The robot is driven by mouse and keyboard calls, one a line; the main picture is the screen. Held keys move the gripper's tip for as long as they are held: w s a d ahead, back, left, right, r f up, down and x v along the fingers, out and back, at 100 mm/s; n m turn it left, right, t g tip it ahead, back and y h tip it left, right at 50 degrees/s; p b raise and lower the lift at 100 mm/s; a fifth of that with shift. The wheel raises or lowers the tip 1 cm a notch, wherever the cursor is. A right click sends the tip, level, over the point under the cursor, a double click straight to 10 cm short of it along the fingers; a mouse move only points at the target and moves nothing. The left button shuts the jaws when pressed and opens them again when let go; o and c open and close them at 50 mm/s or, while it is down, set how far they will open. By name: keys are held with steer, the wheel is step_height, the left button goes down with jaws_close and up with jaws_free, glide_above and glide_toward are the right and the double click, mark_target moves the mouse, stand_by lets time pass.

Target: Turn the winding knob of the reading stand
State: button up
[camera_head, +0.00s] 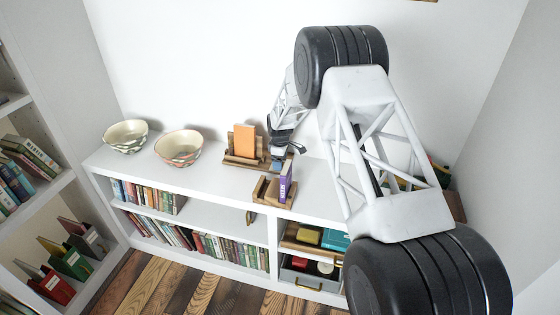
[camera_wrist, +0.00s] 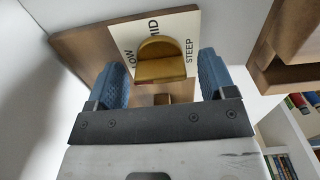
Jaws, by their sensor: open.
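The wooden reading stand (camera_head: 236,160) holds an orange book (camera_head: 245,140) on the white shelf top. In the wrist view its wooden side (camera_wrist: 82,45) carries a cream dial plate (camera_wrist: 184,27) lettered LOW, MID and STEEP. The brass winding knob (camera_wrist: 160,62) sits in front of the plate, rounded on top with a flat lower face. My gripper (camera_head: 281,158) is at the right side of the stand. In the wrist view its blue-padded fingers (camera_wrist: 161,72) are open, one on each side of the knob, with gaps showing. The knob is hidden in the head view.
A wooden holder (camera_head: 262,190) with a purple book (camera_head: 286,180) stands close in front of my gripper. Two patterned bowls, a pale one (camera_head: 126,137) and a reddish one (camera_head: 179,147), stand to the left. Bare shelf top (camera_head: 215,184) lies in front of the stand.

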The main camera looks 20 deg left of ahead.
steer(key=shift+r, duration=3.9)
